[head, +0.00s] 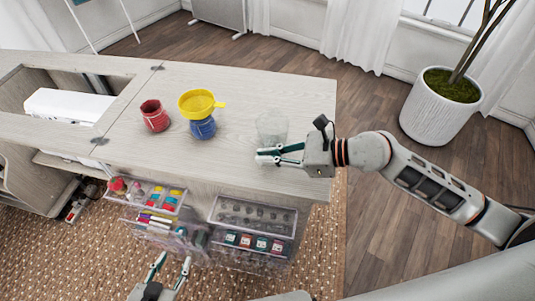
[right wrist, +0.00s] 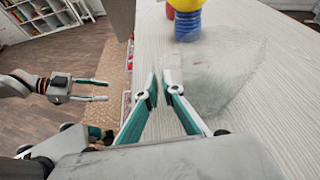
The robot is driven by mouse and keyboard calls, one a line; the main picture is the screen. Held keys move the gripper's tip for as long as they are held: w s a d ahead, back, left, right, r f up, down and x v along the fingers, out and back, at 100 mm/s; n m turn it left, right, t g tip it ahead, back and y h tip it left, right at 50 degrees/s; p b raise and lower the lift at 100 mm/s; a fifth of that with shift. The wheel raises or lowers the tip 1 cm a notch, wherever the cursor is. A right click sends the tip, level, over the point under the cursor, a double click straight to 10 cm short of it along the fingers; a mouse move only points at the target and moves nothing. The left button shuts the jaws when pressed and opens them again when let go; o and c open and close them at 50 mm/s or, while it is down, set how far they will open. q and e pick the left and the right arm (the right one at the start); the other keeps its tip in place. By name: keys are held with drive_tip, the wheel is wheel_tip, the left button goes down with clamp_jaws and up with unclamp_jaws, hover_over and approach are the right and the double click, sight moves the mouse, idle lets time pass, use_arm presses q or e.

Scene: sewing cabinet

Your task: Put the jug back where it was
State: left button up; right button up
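A clear, see-through vessel, which looks like the jug (head: 272,127), stands on the pale wooden cabinet top near its right end. It also shows in the right wrist view (right wrist: 225,75), faint and just right of my fingers. My right gripper (head: 262,155) is low over the top, on the near side of the jug, fingers pointing left. In the right wrist view its fingertips (right wrist: 161,84) are a narrow gap apart, with nothing clearly between them. My left gripper (head: 172,262) is open and empty, in front of the cabinet; it also shows in the right wrist view (right wrist: 107,90).
A red vessel (head: 154,116) and a blue one (head: 203,128) with a yellow strainer (head: 199,103) on it stand left of the jug. Clear drawers (head: 250,217) with sewing supplies stick out at the front. The top's (head: 283,90) back right is bare.

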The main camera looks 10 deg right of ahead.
drive_tip(key=shift+o, duration=1.3)
drive_tip(key=shift+r, duration=0.15)
drive_tip(key=shift+s+d+r, duration=0.1)
drive_tip(key=shift+d, duration=0.1)
drive_tip(key=v, duration=1.1)
drive_tip(key=shift+s+d+b, duration=0.15)
drive_tip(key=shift+d+b, duration=0.05)
drive_tip(key=shift+b, duration=0.2)
